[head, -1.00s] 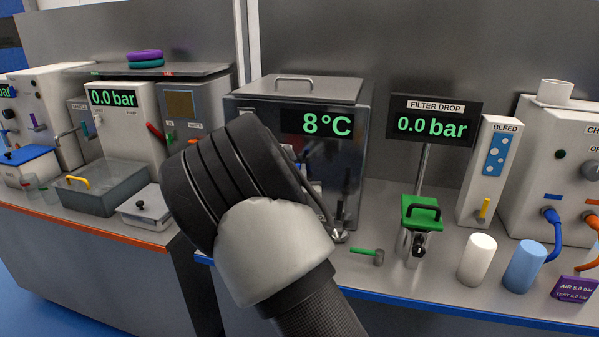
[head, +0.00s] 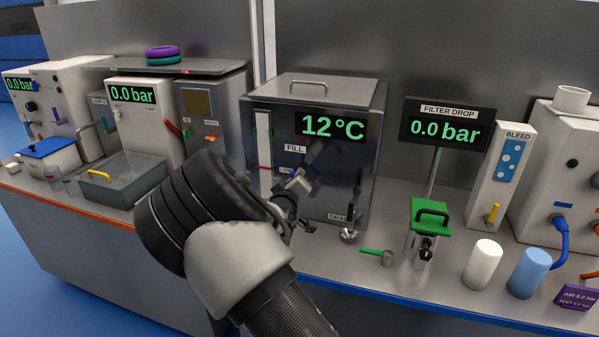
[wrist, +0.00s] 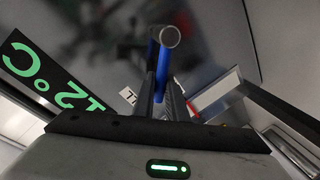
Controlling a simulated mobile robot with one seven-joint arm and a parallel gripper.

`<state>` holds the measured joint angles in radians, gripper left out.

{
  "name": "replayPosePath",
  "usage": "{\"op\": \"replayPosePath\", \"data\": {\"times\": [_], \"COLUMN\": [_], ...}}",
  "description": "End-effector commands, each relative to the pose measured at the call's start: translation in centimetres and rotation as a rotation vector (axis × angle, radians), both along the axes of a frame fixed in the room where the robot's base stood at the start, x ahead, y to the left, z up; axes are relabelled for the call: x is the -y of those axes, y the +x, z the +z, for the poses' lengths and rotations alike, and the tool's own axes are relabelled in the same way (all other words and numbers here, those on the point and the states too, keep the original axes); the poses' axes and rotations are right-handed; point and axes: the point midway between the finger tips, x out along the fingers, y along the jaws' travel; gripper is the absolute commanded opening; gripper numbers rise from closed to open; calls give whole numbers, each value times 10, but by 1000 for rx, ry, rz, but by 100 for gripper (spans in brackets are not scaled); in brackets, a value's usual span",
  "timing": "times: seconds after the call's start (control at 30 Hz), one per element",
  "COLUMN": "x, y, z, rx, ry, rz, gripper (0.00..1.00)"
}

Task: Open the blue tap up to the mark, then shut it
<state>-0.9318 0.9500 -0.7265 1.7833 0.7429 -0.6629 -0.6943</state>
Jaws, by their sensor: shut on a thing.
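The blue tap (wrist: 163,74) shows in the wrist view as a blue bar with a round grey end. It lies between the two fingers of my gripper (wrist: 163,90), which is shut on it. In the head view my gripper (head: 297,190) is at the front of the dark tank (head: 350,170), below the FILL label. The tank's upright gauge (head: 264,145) has green marks near the top and a red mark low down. I cannot make out a liquid level in it.
The tank display (head: 332,126) reads 12 °C. A DRAIN spout (head: 349,235) is low on the tank's front. A green-handled scoop (head: 377,255), a green-lidded filter (head: 429,222) and white (head: 482,264) and light-blue (head: 529,273) cylinders stand to the right.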

Motion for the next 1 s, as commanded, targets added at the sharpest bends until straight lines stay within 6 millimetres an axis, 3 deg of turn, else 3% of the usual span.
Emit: {"op": "replayPosePath", "data": {"times": [0.67, 0.7, 0.8, 1.0], "x": [-4, -4, -3, -3], "y": [1, 1, 1, 1], "z": [-4, -4, -4, -4], "rx": [-22, -22, -22, -22], "ry": [-66, -66, -65, -65], "rz": [1, 1, 1, 1], "gripper": [0, 16, 31, 31]}}
